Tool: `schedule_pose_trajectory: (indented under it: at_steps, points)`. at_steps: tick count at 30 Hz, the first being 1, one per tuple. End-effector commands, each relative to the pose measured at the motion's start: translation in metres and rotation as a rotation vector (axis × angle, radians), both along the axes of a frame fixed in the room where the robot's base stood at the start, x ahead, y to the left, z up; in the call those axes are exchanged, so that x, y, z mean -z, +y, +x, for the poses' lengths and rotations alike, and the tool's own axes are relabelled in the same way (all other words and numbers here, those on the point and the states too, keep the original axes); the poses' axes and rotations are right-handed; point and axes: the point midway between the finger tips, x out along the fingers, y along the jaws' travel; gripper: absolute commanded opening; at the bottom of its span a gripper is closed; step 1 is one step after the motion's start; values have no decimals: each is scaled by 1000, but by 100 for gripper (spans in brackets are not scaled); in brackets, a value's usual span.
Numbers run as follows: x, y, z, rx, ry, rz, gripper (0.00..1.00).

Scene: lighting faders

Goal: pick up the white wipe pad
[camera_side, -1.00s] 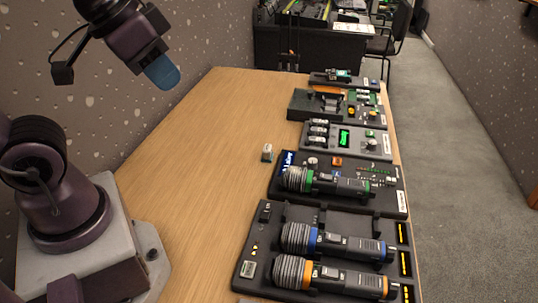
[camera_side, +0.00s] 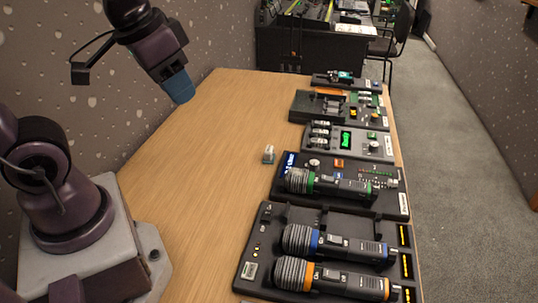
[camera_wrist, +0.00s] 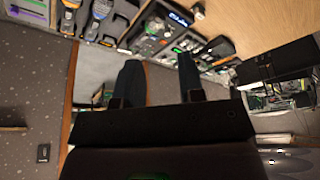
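A small white-and-grey piece (camera_side: 268,155) stands alone on the wooden table, left of the row of dark consoles. It is the only loose white thing I see there and looks like the wipe pad, but it is too small to be sure. A pale piece (camera_wrist: 197,11) at the top of the wrist view appears to be the same one. My gripper (camera_side: 181,88), with blue fingertips, is in the air up and left of it, well apart from it. In the wrist view my gripper (camera_wrist: 159,68) has its two dark fingers spread, with nothing held between them.
Several dark consoles line the table's right side. The nearest holds microphones with blue (camera_side: 335,243) and orange (camera_side: 330,279) bands; a green-banded microphone (camera_side: 328,184) lies on the one behind. The table's left half (camera_side: 205,185) is bare. A chair (camera_side: 388,45) stands beyond the far end.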

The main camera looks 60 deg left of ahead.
Motion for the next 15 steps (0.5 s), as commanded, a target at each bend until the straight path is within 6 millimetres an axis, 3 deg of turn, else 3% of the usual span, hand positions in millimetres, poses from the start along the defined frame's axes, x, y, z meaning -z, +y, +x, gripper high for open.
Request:
schedule_pose_trajectory:
  at_steps: [4, 7, 15]
  points:
    - [18, 18, 35, -11, 141, 31, 36]
    - [32, 32, 63, 78, 221, 64, 36]
    - [91, 72, 138, 550, 385, 110, 36]
